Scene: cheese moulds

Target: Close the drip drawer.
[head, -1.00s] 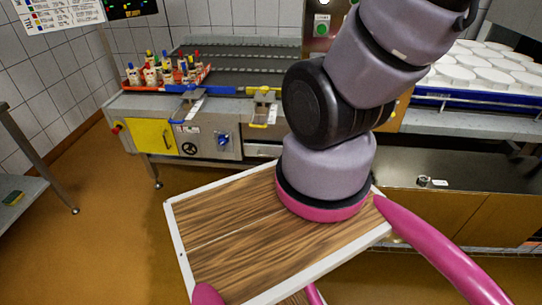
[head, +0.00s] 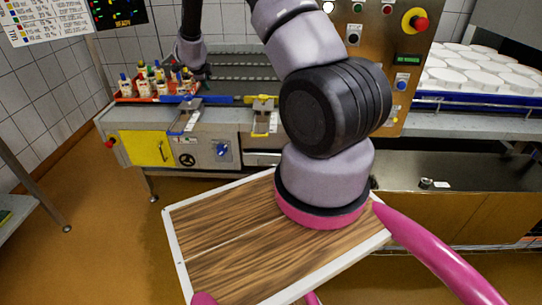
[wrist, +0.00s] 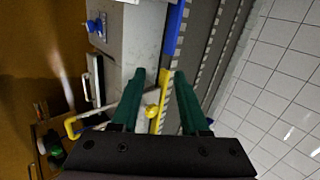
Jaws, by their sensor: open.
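The drip drawer (head: 262,158) appears to be the pale low panel in the front of the machine, right of the blue knob. In the wrist view it seems to be the pale and dark piece (wrist: 98,82) at the left, below the blue knob. It looks as if it stands out somewhat from the front, but I cannot tell how far. My gripper (wrist: 159,76) is open and empty, its green fingers above the machine top around a yellow bar. The drawer lies to the left of the fingers there.
The machine carries a yellow door (head: 146,148), a blue knob (head: 222,150) and yellow-handled clamps (head: 262,115). Bottles (head: 150,82) stand in a tray at the back left. White moulds (head: 480,72) fill the right conveyor. Brown floor (head: 100,235) in front is open.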

